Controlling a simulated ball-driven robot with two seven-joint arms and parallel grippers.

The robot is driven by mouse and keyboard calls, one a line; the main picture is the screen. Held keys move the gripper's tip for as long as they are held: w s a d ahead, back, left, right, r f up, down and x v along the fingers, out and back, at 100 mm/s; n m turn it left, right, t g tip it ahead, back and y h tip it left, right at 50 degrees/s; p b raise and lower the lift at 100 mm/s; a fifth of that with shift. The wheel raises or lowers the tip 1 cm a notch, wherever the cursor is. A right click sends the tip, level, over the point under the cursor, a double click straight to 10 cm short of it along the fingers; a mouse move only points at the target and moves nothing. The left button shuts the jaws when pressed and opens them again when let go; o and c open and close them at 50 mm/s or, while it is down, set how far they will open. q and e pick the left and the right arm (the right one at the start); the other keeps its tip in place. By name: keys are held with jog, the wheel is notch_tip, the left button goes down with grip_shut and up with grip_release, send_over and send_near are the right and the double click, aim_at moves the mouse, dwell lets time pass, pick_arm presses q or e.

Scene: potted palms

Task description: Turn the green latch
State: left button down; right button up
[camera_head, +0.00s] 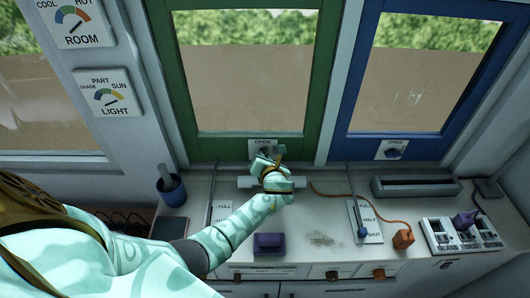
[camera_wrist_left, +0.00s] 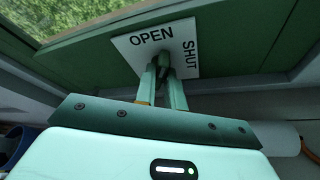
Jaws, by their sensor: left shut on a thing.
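The green window frame (camera_head: 220,150) has a white plate (camera_head: 256,143) at its bottom rail, lettered OPEN along the top and SHUT down the right side in the left wrist view (camera_wrist_left: 181,36). My left gripper (camera_head: 270,158) reaches up to the plate and is shut on the latch, one finger on each side. The fingers hide most of the latch, so its exact angle is hard to tell. My right gripper is in neither view.
A blue window (camera_head: 345,120) with its own latch plate (camera_head: 392,149) is at the right. The bench below holds a blue cup (camera_head: 172,192), a purple block (camera_head: 269,244), an orange plug (camera_head: 403,238) on a cord and a lever panel (camera_head: 368,222). Dials hang at the left.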

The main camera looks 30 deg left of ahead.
pick_arm(q)
jog(key=shift+s+a+n+t+h+p, duration=0.15)
jog(key=shift+n+t+h+p, duration=0.1)
jog(key=shift+n+h+p, duration=0.6)
jog(key=shift+s+a+n+t+h+p, duration=0.1)
jog(key=shift+n+t+h+p, duration=0.25)
jog(key=shift+n, duration=0.8)
jog(key=c, duration=1.5)
grip_release()
jog(key=shift+w, duration=0.1)
jog(key=p+v, duration=0.2)
jog(key=v, duration=1.4)
jog(key=shift+r+p, duration=0.2)
jog(key=shift+p, duration=0.15)
jog(key=shift+f, duration=0.1)
